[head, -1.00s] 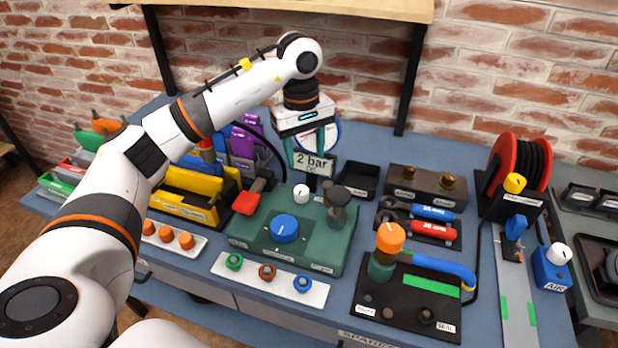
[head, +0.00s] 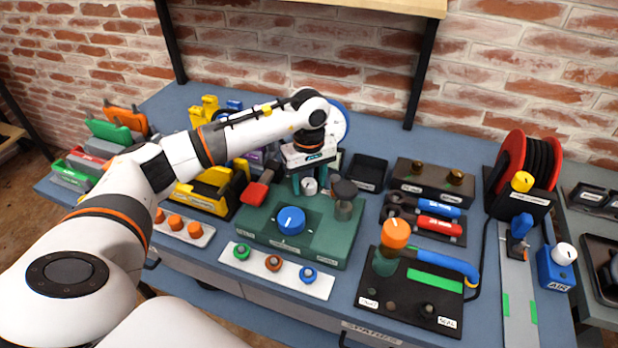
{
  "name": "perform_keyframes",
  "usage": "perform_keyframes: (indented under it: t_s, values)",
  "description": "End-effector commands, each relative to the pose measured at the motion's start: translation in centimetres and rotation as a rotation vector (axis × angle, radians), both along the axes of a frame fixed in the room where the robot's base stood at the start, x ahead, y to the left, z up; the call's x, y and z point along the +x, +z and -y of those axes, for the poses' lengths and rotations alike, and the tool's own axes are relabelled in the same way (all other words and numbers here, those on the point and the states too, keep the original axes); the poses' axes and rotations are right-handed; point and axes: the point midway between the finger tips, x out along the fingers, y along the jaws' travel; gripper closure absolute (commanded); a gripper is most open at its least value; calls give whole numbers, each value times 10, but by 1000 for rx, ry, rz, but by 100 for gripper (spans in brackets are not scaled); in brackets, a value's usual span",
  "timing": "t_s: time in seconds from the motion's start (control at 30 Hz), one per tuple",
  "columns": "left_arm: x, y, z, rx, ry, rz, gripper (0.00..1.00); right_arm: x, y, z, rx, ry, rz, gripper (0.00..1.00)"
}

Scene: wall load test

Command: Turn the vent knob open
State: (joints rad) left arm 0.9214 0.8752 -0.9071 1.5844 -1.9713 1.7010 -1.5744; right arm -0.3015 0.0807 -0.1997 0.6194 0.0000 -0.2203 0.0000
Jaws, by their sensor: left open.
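A green block (head: 262,235) on the bench carries a large blue knob (head: 291,220), a small white knob (head: 309,187) behind it and a dark knob (head: 344,192) at its right. I cannot read a label that says which is the vent knob. My left gripper (head: 310,184) points down over the back of the block, with its teal fingers open around the white knob. Whether the fingers touch it I cannot tell. The gripper and wrist hide much of the gauge behind. My right gripper is not in view.
A red-handled part (head: 258,190) lies close at the left of the gripper. A white strip with several coloured fittings (head: 255,265) lies in front of the block. A black panel with an orange knob (head: 397,233) stands to the right. An empty black tray (head: 368,172) sits behind.

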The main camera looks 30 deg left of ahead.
Motion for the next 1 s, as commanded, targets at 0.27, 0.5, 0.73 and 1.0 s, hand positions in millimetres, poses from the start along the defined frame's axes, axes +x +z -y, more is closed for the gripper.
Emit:
perform_keyframes:
  t_s: [0.27, 0.5, 0.73, 1.0]
  values:
    - [0, 0, 0, 0, 0, 0, 56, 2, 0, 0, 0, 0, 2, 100]
    - [0, 0, 0, -1, 0, -1, 91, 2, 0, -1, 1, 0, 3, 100]
    - [0, 0, 0, -1, 24, -1, 91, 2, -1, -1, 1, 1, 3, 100]
    - [0, -1, 0, 0, 161, -1, 91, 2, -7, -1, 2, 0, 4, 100]
